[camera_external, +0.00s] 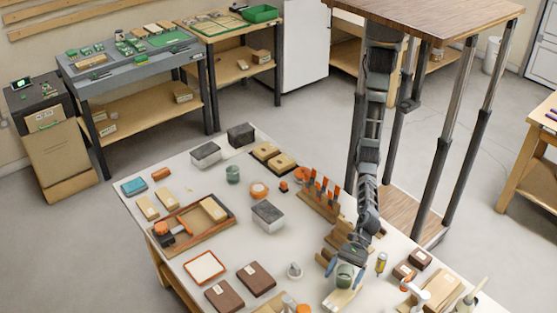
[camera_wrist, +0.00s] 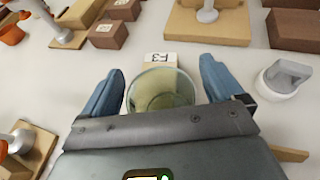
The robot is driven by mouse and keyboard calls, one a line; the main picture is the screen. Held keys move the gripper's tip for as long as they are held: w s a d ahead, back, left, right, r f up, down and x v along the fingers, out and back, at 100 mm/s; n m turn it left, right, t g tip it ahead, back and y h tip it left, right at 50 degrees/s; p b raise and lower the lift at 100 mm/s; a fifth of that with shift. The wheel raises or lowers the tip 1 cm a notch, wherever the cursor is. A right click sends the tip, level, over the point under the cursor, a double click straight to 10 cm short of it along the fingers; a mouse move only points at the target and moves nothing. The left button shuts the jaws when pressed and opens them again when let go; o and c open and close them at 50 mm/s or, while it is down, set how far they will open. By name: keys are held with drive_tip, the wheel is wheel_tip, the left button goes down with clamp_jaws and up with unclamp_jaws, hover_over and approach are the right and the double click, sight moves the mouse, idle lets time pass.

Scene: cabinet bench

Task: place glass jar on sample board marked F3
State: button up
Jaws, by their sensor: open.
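The clear greenish glass jar (camera_wrist: 160,92) is upright between the blue fingers of my gripper (camera_wrist: 163,77), with a visible gap on each side. My gripper is open. A narrow light wooden board with a white F3 label (camera_wrist: 161,58) shows just beyond the jar, and the jar appears to stand on this board. In the external view the jar (camera_external: 344,276) is at the front of the table under my gripper (camera_external: 345,268), with the pale board (camera_external: 338,301) beneath it. My gripper hides part of the jar's base and the board.
A white round piece with a grey top (camera_wrist: 284,78) stands close to the right finger. Brown blocks (camera_wrist: 110,33) and a wooden stand with a grey post (camera_wrist: 207,24) lie beyond.

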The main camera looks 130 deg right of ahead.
drive_tip(key=shift+r, duration=0.15)
drive_tip(key=p+v, duration=0.1)
drive_tip(key=v, duration=1.1)
idle(0.4)
